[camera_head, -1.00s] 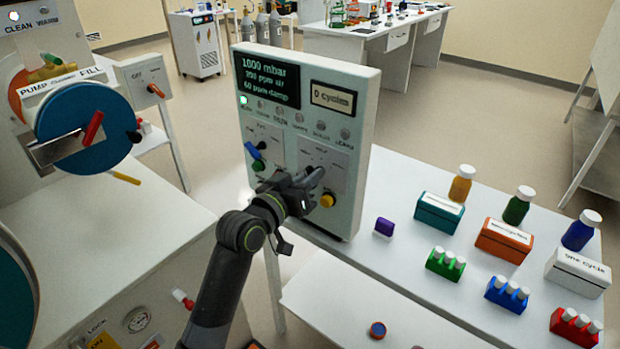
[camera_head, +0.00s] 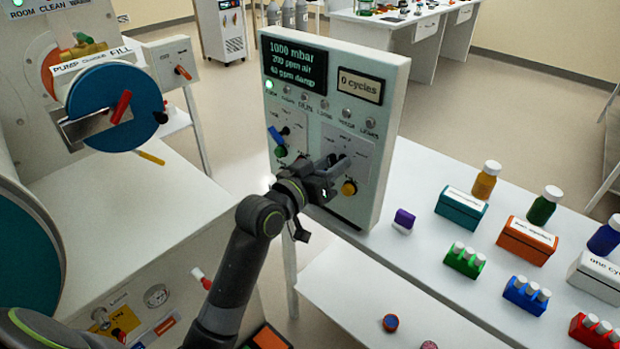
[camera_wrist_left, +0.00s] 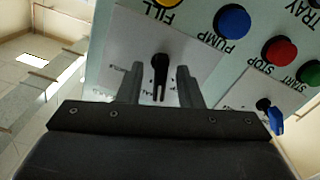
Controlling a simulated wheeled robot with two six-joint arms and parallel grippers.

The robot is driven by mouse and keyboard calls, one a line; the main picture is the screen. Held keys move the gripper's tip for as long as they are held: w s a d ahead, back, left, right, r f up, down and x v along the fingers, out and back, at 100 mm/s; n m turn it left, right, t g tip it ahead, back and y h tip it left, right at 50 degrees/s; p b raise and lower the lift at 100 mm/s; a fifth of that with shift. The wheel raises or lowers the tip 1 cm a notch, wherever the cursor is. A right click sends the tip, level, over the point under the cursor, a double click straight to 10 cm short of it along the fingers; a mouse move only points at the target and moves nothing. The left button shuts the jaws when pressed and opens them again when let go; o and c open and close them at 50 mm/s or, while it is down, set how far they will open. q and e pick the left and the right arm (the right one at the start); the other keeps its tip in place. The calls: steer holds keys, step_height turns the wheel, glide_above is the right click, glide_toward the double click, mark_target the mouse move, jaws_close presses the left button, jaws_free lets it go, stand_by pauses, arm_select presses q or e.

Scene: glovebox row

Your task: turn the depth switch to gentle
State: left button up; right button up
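The control panel (camera_head: 383,130) stands upright on the white bench, with a dark display and a "0 cycles" readout. My left gripper (camera_head: 338,165) is at the panel's lower middle and hides part of its face. In the left wrist view, a black pointer switch (camera_wrist_left: 160,72) on a white plate sits between the fingers of my left gripper (camera_wrist_left: 160,85). The fingers are open, one on each side, with a gap to the switch. The plate's lettering is upside down and too small to read, so the switch's setting is unclear. My right gripper is not in view.
The wrist view shows a blue button (camera_wrist_left: 232,22), a red button (camera_wrist_left: 278,53) and a blue-handled switch (camera_wrist_left: 276,121) nearby. A purple block (camera_head: 403,221), a teal box (camera_head: 461,209) and an orange box (camera_head: 527,241) stand on the bench right of the panel.

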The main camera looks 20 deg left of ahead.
arm_select(q)
steer(key=b+v, duration=0.1)
steer(key=v, duration=1.6)
